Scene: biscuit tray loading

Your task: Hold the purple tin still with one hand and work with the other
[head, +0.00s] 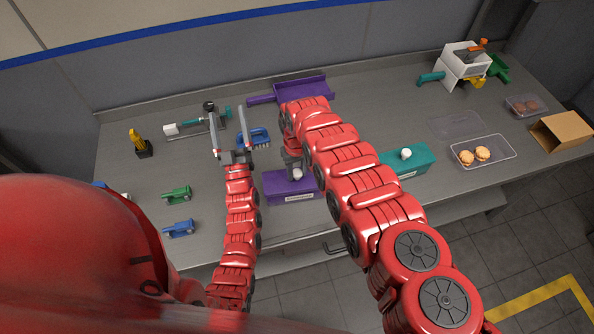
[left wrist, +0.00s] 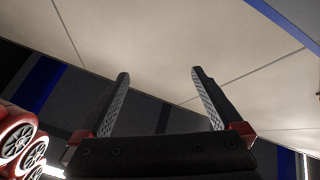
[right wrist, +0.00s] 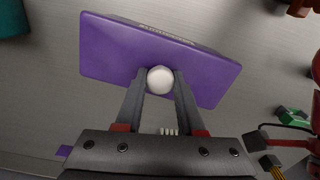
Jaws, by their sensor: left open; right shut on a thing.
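The purple tin (head: 285,193) stands on the bench near its front edge, with a white label on its front and a white round knob (head: 298,174) on its lid. In the right wrist view the purple tin (right wrist: 110,50) lies just beyond my right gripper (right wrist: 159,82), whose fingers are shut on the white knob (right wrist: 160,80). In the head view my right arm hides part of the tin's right side. My left gripper (head: 230,132) is open and empty, raised to the left of the tin. In the left wrist view its fingers (left wrist: 160,95) are apart, facing the wall.
A teal tin (head: 408,160) with a white knob stands to the right. A purple scoop tray (head: 300,90) and blue brush (head: 255,138) lie behind. Green (head: 176,193) and blue (head: 179,228) tools lie left. A clear tray (head: 500,150) with biscuits and a cardboard box (head: 560,131) are far right.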

